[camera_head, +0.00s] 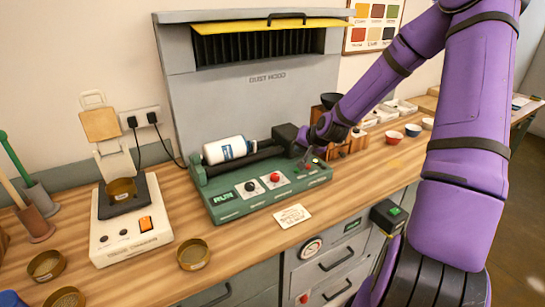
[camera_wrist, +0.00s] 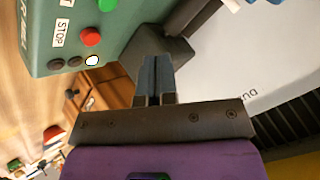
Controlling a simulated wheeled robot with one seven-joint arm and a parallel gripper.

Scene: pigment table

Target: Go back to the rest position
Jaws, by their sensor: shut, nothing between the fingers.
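My gripper (camera_wrist: 154,78) is shut and empty, with its two dark fingers together in the wrist view. It is close to the right end of the green roller machine (camera_head: 238,210), over or against its dark block; whether they touch I cannot tell. In the head view my purple arm comes down from the upper right to the machine's right end. The fingertips are small and hard to make out there. A white jar (camera_head: 226,150) lies on its side on the machine's rollers. The machine's red button (camera_wrist: 91,37) and green button show in the wrist view.
A grey dust hood (camera_head: 178,75) stands behind the machine. A paper card (camera_head: 292,216) lies in front of the machine. Small bowls (camera_head: 394,137) and white trays stand at right.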

